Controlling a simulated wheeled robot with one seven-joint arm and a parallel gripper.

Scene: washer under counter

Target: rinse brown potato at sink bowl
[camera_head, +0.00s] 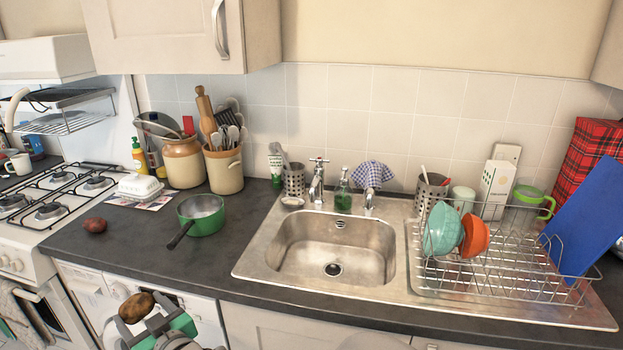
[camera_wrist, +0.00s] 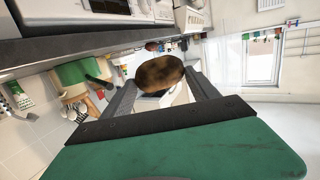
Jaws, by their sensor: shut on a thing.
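My gripper (camera_head: 146,322) is at the lower left of the head view, in front of the washer and the counter's front edge. It is shut on a brown potato (camera_head: 136,307), which sits between the fingers. The wrist view shows the potato (camera_wrist: 160,74) held between both fingertips of my gripper (camera_wrist: 163,92). The sink bowl (camera_head: 322,247) is empty, to the right of my gripper, with its drain visible. Two taps stand behind it, the left one (camera_head: 318,182) bare and the right one (camera_head: 369,203) with a checked cloth over it. I see no water running.
A reddish potato (camera_head: 95,225) lies on the counter near the stove. A green pan (camera_head: 202,214) stands left of the sink, its handle toward the front. A dish rack (camera_head: 490,270) with bowls stands right of the sink. The counter front between pan and sink is clear.

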